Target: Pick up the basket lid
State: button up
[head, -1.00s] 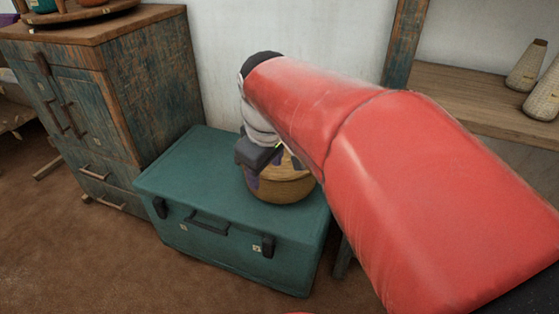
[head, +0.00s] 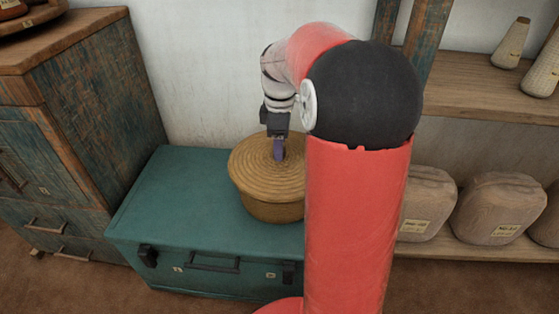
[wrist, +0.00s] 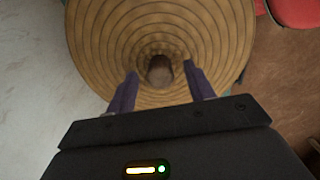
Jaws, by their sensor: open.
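The basket lid (head: 258,166) is a round, ribbed, tan woven disc on top of a round tan basket (head: 272,208). The basket stands on a teal trunk. In the wrist view the lid (wrist: 100,38) fills the upper middle, with a short dark brown knob (wrist: 159,71) at its centre. My gripper (head: 279,158) points down over the middle of the lid. In the wrist view my gripper (wrist: 160,80) is open, with one purple finger on each side of the knob and a gap on both sides. In the head view the fingers hide the knob, and my arm covers the basket's right edge.
The teal trunk (head: 160,215) has free room on its top left of the basket. A worn wooden cabinet (head: 95,90) stands at the left. Shelves (head: 465,90) with cones and wrapped bundles (head: 498,208) stand at the right. A white wall is close behind.

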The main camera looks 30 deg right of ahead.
jog(key=shift+f, duration=0.7)
jog(key=c, duration=1.1)
jog(key=shift+r, duration=0.1)
